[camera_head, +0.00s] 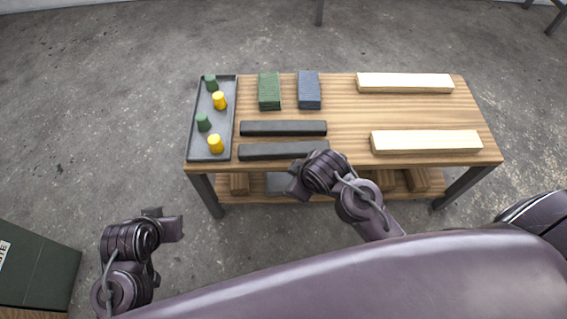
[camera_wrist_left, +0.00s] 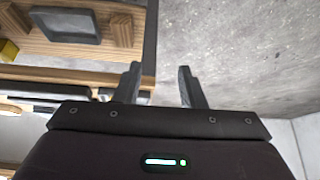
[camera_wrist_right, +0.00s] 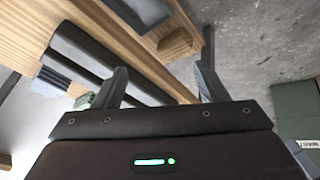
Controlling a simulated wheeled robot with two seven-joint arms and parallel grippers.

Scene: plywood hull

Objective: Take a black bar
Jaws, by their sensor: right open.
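Two black bars lie side by side on the table, the far one (camera_head: 283,128) and the near one (camera_head: 270,151). In the right wrist view, one black bar (camera_wrist_right: 82,50) lies left of the fingers, and another is partly hidden behind the left finger. My right gripper (camera_head: 295,182) is just in front of the table's front edge, close to the near bar's right end. Its fingers (camera_wrist_right: 162,82) are open with nothing between them. My left gripper (camera_head: 178,226) is left of the table, away from the bars. Its fingers (camera_wrist_left: 158,82) are open and empty.
The wooden table (camera_head: 345,110) also holds a grey tray (camera_head: 226,120) with green and yellow pieces, green (camera_head: 269,90) and blue (camera_head: 309,89) stacks, and two pale wood beams (camera_head: 405,83) (camera_head: 425,141). A lower shelf holds wood blocks. A dark green box (camera_head: 40,265) stands at lower left.

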